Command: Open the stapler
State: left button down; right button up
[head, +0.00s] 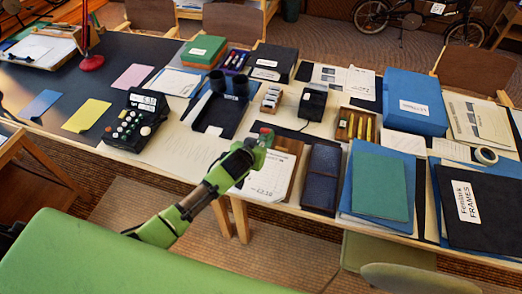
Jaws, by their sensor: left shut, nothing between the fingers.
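My left gripper (264,137) is shut and empty over the front edge of the long table, in the middle of the view. It is above or beside a white sheet (268,178) and a brown item (288,146). I cannot pick out a stapler for certain; the gripper may hide part of it. A dark blue, long case-like item (322,176) lies to the right of the gripper. A small black device (312,104) stands farther back. My right gripper is not in view.
A black keypad device (133,119) stands left of the gripper. A green folder (380,186) on blue folders and a black folder (482,209) lie to the right. Chairs stand on both sides of the table.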

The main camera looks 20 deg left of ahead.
aim_at(264, 132)
pick_arm(q)
jog(key=shift+w+d+r+p, duration=0.1)
jog(key=shift+w+r+p, duration=0.35)
jog(key=shift+r+p, duration=0.35)
jog(key=shift+w+r, duration=0.1)
jog(key=shift+r, duration=0.05)
jog(key=shift+w+r+p, duration=0.35)
jog(key=shift+w+r, duration=0.15)
jog(key=shift+r, duration=0.15)
jog(key=shift+w, duration=0.1)
jog(key=shift+r, duration=0.1)
